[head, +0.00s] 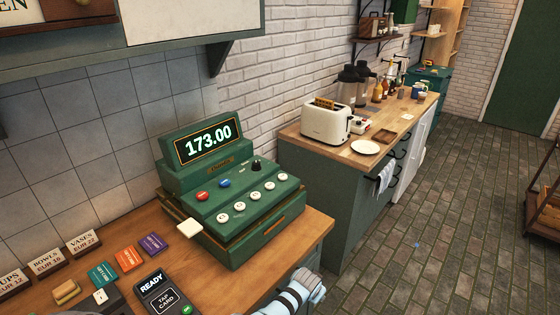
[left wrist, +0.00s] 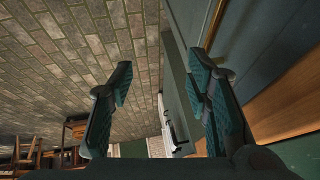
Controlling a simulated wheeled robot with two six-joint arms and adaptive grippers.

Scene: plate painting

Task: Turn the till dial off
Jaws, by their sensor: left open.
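The green till (head: 235,195) stands on the wooden counter, and its display reads 173.00. The till dial is a small black knob (head: 257,165) on the upper right of its sloped face. The knob's pointer direction is too small to tell. My left gripper (left wrist: 160,62) is open in the left wrist view, with nothing between its fingers. The dial does not show in that view. Part of one of my arms shows at the bottom of the head view, in front of the counter; no gripper fingers show there.
On the counter (head: 318,222) are a card reader (head: 160,292), coloured cards (head: 128,258), price signs (head: 83,242) and a white piece (head: 190,228) by the till. A second counter with a toaster (head: 327,122) stands behind right.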

